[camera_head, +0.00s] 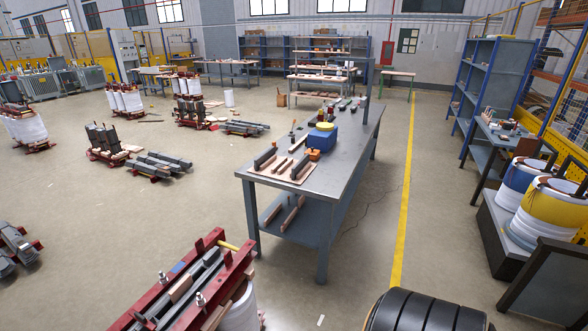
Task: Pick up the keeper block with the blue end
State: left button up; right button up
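I cannot make out for sure which piece is the keeper block with the blue end. A pale pink board (283,172) on the near end of the grey workbench (338,165) carries several dark and brownish bars, too small to tell a blue end. A blue box-like thing (322,141) with a yellow round top stands behind the board, with a small orange thing (313,154) at its front. A small blue patch (177,267) shows on the red clamp frame (150,295) of the core at the bottom left. Neither of my grippers is in view.
White and yellow-blue coils (545,215) stand at the right. A blue shelf rack (490,80) is behind them. Partly built cores and stacked grey bars (160,165) stand on the left floor. A black ribbed round shape (425,312) fills the bottom edge. Floor along the yellow line (405,200) is clear.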

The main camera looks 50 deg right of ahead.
aim_at(180, 288)
jog(key=z, duration=1.6)
jog(key=i+l, duration=0.1)
jog(key=i, duration=0.65)
jog(key=u, duration=1.4)
jog(key=i+l+u, duration=0.15)
jog(key=l, duration=0.3)
jog(key=i+l+u, duration=0.15)
jog(key=l, duration=0.25)
jog(key=i+l+u, duration=0.15)
jog(key=l, duration=0.35)
jog(key=l+u, duration=0.2)
jog(key=l, duration=0.25)
